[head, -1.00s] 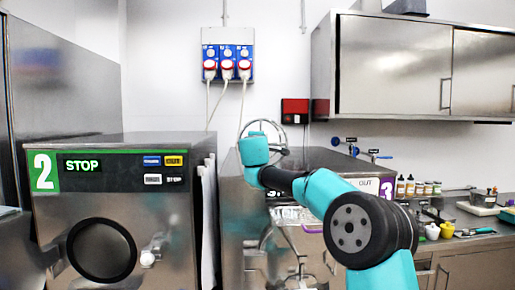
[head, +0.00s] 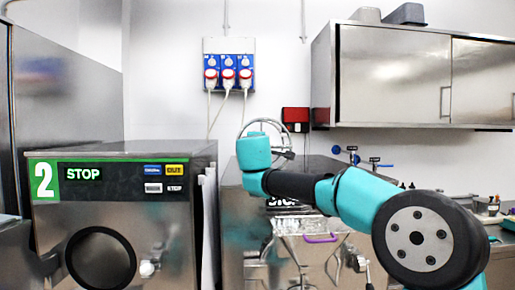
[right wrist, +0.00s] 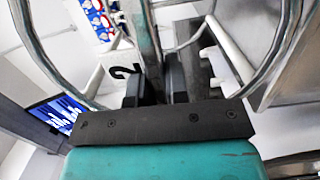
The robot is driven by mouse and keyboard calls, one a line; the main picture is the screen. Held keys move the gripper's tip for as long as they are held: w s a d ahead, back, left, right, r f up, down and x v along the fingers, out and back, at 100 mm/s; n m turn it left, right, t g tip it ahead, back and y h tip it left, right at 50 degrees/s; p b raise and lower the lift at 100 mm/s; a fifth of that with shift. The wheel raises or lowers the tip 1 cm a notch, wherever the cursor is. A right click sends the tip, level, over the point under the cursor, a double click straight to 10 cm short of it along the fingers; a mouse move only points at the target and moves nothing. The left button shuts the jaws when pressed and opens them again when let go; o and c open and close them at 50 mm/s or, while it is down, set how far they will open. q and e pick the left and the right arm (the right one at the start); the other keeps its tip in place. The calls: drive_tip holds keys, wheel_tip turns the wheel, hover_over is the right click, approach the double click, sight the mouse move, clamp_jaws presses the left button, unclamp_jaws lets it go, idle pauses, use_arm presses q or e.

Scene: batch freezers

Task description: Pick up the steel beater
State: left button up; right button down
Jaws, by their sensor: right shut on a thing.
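The steel beater (right wrist: 35,45) shows in the right wrist view as curved bright bars on both sides, with an upright bar in the middle. My right gripper (right wrist: 157,80) is shut on it, its dark fingers on the middle part. In the head view, the upper part of the beater (head: 265,120) shows as a thin steel hoop behind my right wrist, above the middle machine. The wrist hides the grip and the lower part of the beater there. I cannot tell whether the beater touches anything below. My left gripper is not in view.
Freezer 2 (head: 110,183) stands left, its panel reading STOP. The middle machine (head: 232,235) stands under my right arm, a wire rack with a purple handle (head: 320,239) at its front. A wall cabinet (head: 395,75) hangs right. Wall sockets (head: 228,75) with cables are behind.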

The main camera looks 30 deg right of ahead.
drive_tip(key=v, duration=0.6)
drive_tip(key=shift+s+r, duration=0.3)
drive_tip(key=shift+a, duration=0.1)
idle(0.9)
